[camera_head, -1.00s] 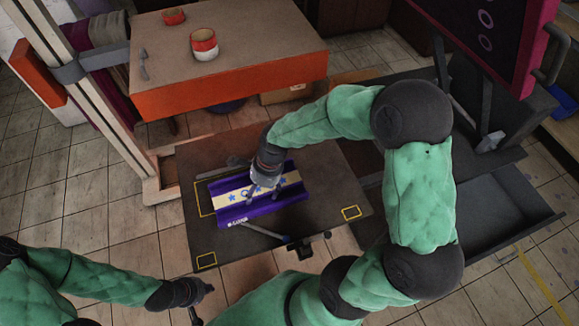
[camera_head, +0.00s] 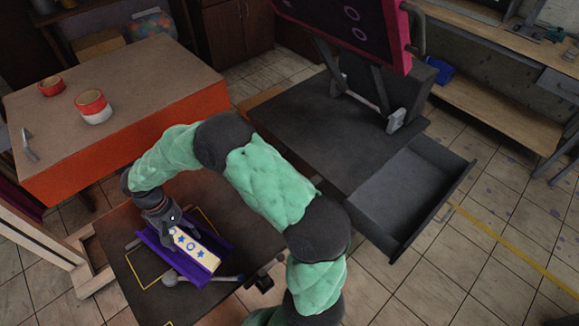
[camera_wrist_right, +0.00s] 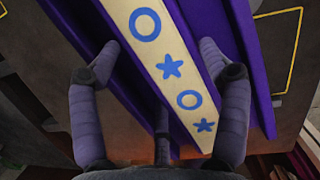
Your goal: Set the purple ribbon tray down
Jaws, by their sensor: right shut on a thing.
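The purple tray (camera_head: 212,243) is over the dark tabletop (camera_head: 122,228) at the lower left of the head view. A cream ribbon (camera_head: 195,248) with blue stars and circles runs along it. My right gripper (camera_head: 170,222) is shut on the tray at its upper-left part. In the wrist view, the gripper's fingers (camera_wrist_right: 165,75) straddle the ribbon strip (camera_wrist_right: 170,68), and the purple tray wall (camera_wrist_right: 238,45) shows beside it. Whether the tray's underside touches the tabletop cannot be told. My left gripper is out of view.
An orange-fronted table (camera_head: 110,155) with red-and-white rolls (camera_head: 93,107) stands behind. To the right are a dark bench (camera_head: 310,125), a magenta-framed screen (camera_head: 365,35) and an open drawer (camera_head: 405,195). Yellow outlines (camera_head: 140,272) mark the tabletop around the tray. A silver rod (camera_head: 225,280) lies by the tray's near end.

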